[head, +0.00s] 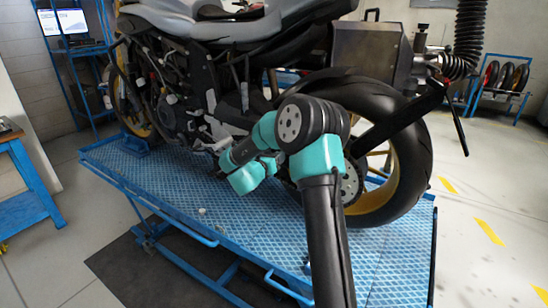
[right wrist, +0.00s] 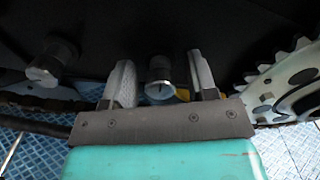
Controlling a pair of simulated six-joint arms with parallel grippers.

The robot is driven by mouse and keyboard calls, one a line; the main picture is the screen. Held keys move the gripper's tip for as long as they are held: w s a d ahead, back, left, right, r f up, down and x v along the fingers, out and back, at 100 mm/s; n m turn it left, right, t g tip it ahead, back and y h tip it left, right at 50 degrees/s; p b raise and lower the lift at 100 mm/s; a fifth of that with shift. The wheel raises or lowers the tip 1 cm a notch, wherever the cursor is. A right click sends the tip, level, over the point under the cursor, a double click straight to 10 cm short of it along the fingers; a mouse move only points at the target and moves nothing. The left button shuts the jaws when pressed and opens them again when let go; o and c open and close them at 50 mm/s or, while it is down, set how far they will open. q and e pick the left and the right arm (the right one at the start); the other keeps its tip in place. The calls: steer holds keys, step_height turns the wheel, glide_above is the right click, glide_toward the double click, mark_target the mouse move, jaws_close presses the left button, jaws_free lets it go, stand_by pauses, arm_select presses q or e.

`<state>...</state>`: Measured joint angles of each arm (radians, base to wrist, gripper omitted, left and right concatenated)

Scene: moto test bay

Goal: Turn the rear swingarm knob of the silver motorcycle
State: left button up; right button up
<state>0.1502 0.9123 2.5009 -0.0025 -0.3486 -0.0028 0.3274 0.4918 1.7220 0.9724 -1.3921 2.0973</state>
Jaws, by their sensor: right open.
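The silver motorcycle (head: 225,25) stands on a blue lift platform, its rear wheel to the right. My right arm reaches across its rear side in the head view, and its links hide the gripper tips and the swingarm knobs there. In the right wrist view, my right gripper (right wrist: 158,63) is open, with one grey finger on each side of a short round dark knob (right wrist: 158,80) with a light end face. I cannot tell whether the fingers touch it. A second similar knob (right wrist: 45,68) sticks out further left, clear of the fingers. My left gripper is not in view.
A toothed rear sprocket (right wrist: 288,85) is close to the right of the gripper. The chain runs low behind it. The rear tyre (head: 415,145) and a dark slanted bar (head: 400,122) lie right of my arm. The blue platform (head: 160,195) is mostly clear at the front left.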

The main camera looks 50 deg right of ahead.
steer(key=c, duration=0.9)
steer(key=shift+c, duration=0.2)
